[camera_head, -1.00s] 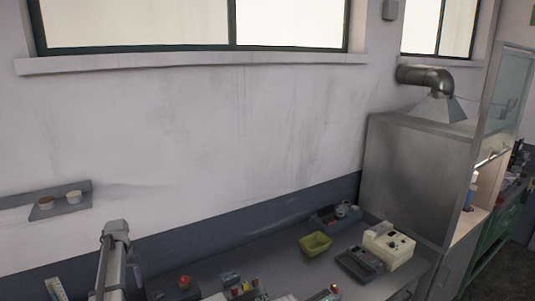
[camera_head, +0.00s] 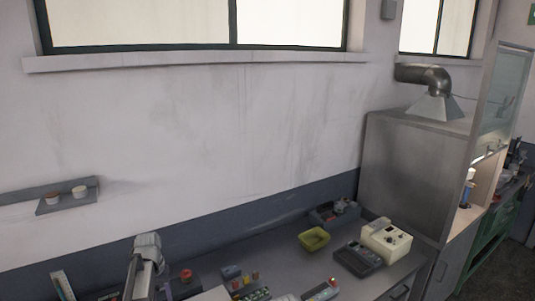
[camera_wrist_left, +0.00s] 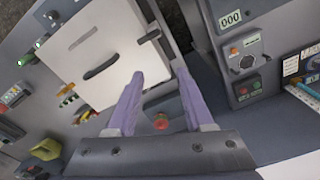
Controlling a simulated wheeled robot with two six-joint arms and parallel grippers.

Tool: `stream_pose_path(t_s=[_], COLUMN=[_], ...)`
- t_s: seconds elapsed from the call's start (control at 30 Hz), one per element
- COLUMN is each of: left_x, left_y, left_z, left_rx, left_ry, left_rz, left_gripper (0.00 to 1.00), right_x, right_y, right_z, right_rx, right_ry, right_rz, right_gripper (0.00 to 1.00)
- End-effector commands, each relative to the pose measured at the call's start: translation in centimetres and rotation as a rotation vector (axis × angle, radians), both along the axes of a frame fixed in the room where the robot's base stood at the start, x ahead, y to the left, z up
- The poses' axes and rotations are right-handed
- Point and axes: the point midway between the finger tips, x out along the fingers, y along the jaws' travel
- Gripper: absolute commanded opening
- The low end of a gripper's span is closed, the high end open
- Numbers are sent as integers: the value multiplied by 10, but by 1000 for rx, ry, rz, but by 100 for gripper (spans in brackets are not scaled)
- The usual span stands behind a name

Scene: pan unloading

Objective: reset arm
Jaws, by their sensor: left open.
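My left arm (camera_head: 146,262) rises at the lower left of the head view, in front of the workbench; its fingertips are not clear there. In the left wrist view my left gripper (camera_wrist_left: 158,90) shows two purple fingers, apart, with nothing between them. Below them, on the bench, is a grey box with a red button (camera_wrist_left: 161,122). My right gripper is not in view.
The bench (camera_head: 285,262) holds a yellow-green bin (camera_head: 314,238), a cream instrument (camera_head: 386,240), a dark keypad device (camera_head: 357,258) and a red-button box (camera_head: 186,275). A metal cabinet (camera_head: 412,175) stands at the right. A small shelf (camera_head: 68,201) is on the wall.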

Motion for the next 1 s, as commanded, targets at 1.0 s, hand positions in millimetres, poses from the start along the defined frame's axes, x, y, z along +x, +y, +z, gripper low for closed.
stream_pose_path(t_s=[1.0], left_x=[-193], left_y=[-245], left_z=[-114], left_rx=[46], left_ry=[25], left_rz=[-328], left_gripper=[52], right_x=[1], right_y=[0], right_z=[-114], right_rx=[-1], right_ry=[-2], right_rz=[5], right_gripper=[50])
